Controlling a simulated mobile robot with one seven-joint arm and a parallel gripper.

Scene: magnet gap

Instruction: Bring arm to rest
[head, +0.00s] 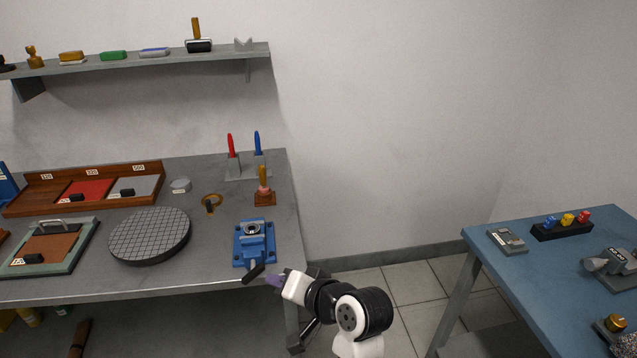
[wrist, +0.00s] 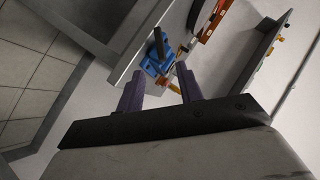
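My arm (head: 360,310) reaches in from the bottom of the head view, beside the front right corner of the grey workbench (head: 215,275). My gripper (head: 274,281) is just in front of the bench edge, near the black handle of the blue vise (head: 255,245). In the wrist view, the two purple fingers of my gripper (wrist: 158,74) stand apart with nothing held between them. The blue vise also shows beyond the fingers in the wrist view (wrist: 152,66).
A blue table (head: 510,270) with several small items stands at the right. Open tiled floor (head: 400,285) lies between bench and table.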

